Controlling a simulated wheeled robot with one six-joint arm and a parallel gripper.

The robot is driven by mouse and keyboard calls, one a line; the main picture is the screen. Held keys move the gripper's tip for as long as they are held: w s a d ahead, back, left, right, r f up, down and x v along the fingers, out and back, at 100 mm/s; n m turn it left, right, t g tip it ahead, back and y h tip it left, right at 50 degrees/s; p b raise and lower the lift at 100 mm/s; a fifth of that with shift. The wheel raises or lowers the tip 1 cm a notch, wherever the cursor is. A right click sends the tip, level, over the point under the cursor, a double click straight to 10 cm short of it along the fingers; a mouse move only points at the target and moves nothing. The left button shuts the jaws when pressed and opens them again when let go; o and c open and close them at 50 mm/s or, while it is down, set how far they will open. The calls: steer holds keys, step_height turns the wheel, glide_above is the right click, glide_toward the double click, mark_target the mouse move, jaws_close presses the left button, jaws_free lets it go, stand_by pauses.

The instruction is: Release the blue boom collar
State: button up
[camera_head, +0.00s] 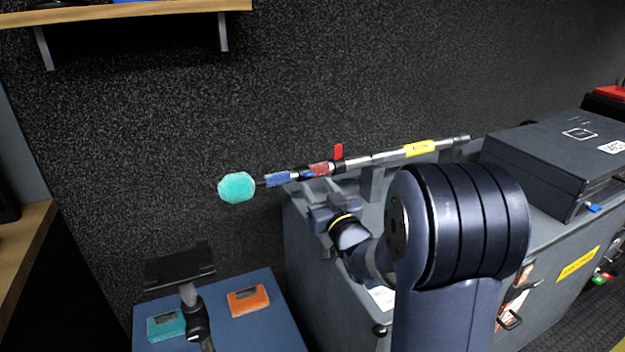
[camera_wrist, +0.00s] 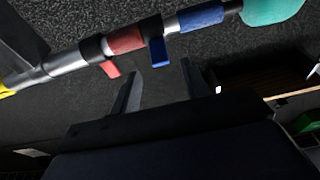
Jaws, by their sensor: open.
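A boom pole (camera_head: 375,158) runs across the cart top with a teal foam ball (camera_head: 237,187) at its left end. In the wrist view, a collar with a blue lever (camera_wrist: 158,52) hangs below the pole between a red band (camera_wrist: 125,39) and a blue band (camera_wrist: 200,16). A red lever (camera_wrist: 110,69) is farther left along the pole. My gripper (camera_wrist: 160,71) is open and empty. Its fingertips are just short of the pole, with the blue lever's lower end roughly between them. Contact cannot be told. In the head view my gripper (camera_head: 312,190) is just below the pole.
A dark case (camera_head: 555,150) sits on the cart's right side. A blue-topped surface (camera_head: 262,332) at lower left carries an orange device (camera_head: 248,300), a teal device (camera_head: 165,325) and a dark stand. A shelf (camera_head: 120,12) is at upper left. The textured wall lies close behind the pole.

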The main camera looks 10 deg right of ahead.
mark_target(310, 173)
steer(key=v, duration=0.5)
steer(key=shift+s+f, duration=0.1)
steer(key=shift+s, duration=0.1)
steer(key=shift+w, duration=0.15)
steer(key=x, duration=1)
steer(key=shift+w, duration=0.1)
steer(key=shift+w+a+r+p, duration=0.1)
steer(key=shift+w+r+p, duration=0.25)
steer(key=shift+p, duration=0.1)
steer(key=shift+s+p, duration=0.1)
steer(key=shift+p, duration=0.35)
steer(key=shift+f+b, duration=0.3)
steer(key=shift+b, duration=0.2)
